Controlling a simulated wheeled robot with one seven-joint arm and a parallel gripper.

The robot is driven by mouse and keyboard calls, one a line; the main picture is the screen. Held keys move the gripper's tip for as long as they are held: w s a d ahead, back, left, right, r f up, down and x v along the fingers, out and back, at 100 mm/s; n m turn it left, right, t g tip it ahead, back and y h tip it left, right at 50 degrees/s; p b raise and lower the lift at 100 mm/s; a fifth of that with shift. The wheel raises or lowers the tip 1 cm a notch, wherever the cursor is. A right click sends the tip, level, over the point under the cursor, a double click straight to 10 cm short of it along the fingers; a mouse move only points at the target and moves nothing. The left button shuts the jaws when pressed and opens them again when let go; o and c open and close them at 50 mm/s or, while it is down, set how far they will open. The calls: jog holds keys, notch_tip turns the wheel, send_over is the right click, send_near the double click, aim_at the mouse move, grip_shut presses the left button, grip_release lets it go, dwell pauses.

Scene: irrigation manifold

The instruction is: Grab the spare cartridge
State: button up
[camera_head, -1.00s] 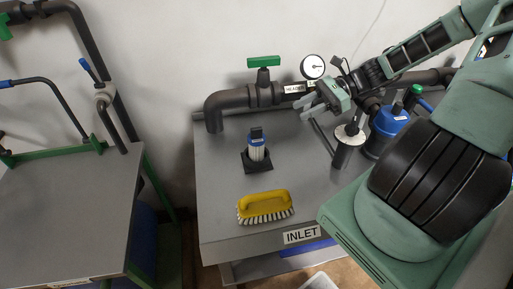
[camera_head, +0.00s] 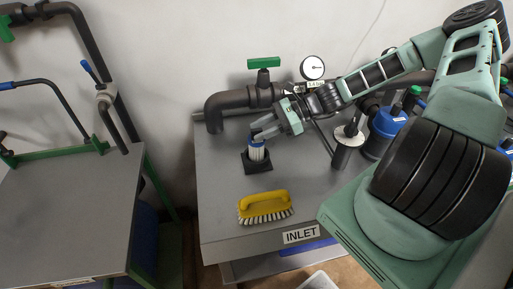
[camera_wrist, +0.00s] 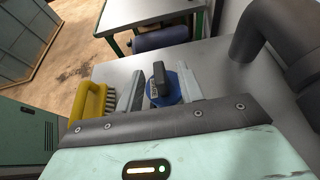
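The spare cartridge (camera_head: 257,153) is white with a blue top band and stands upright in a dark square holder (camera_head: 258,167) on the grey bench. In the wrist view its blue top (camera_wrist: 168,92) with a black handle (camera_wrist: 160,76) lies between my fingers. My gripper (camera_head: 258,134) is at the cartridge's top, reaching in from the right. In the wrist view my gripper (camera_wrist: 160,90) has its two fingers apart, one on each side of the cap, with gaps visible. The cartridge's lower part is hidden in the wrist view.
A yellow brush (camera_head: 264,207) lies in front of the holder. A dark pipe with a green valve handle (camera_head: 263,63) runs behind. The bench's left part is clear.

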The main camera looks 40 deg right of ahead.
aim_at(251, 139)
jog(key=x, duration=0.3)
jog(key=shift+w+a, duration=0.1)
jog(key=shift+a, duration=0.15)
grip_shut()
